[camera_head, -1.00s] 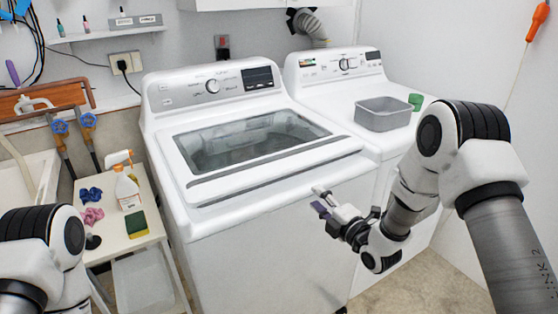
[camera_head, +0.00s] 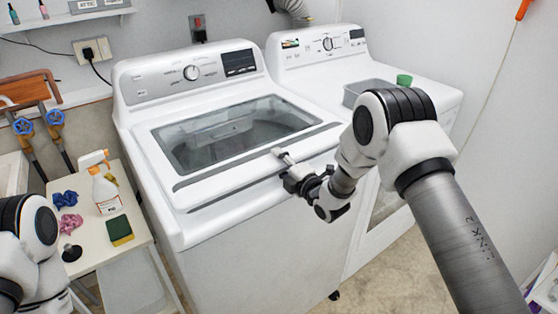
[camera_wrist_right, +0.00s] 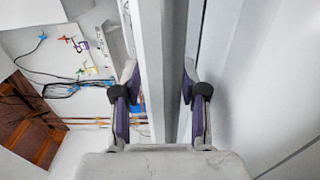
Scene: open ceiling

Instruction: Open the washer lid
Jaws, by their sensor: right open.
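The white top-load washer (camera_head: 250,255) stands in the middle of the head view. Its lid (camera_head: 240,177), with a large glass window (camera_head: 235,132), looks down, or nearly so, over the tub. My right gripper (camera_head: 280,156) is at the right part of the lid's front edge. In the right wrist view my right gripper (camera_wrist_right: 158,105) is open, with one finger on each side of a pale edge strip (camera_wrist_right: 158,60). I cannot tell whether the fingers touch it. My left arm shows at the lower left; its gripper is out of view.
A dryer (camera_head: 355,75) stands right of the washer, with a grey bin (camera_head: 368,90) and a green item (camera_head: 404,80) on top. On the left, a small white table (camera_head: 100,238) holds a spray bottle (camera_head: 105,190), cloths and a sponge (camera_head: 119,230).

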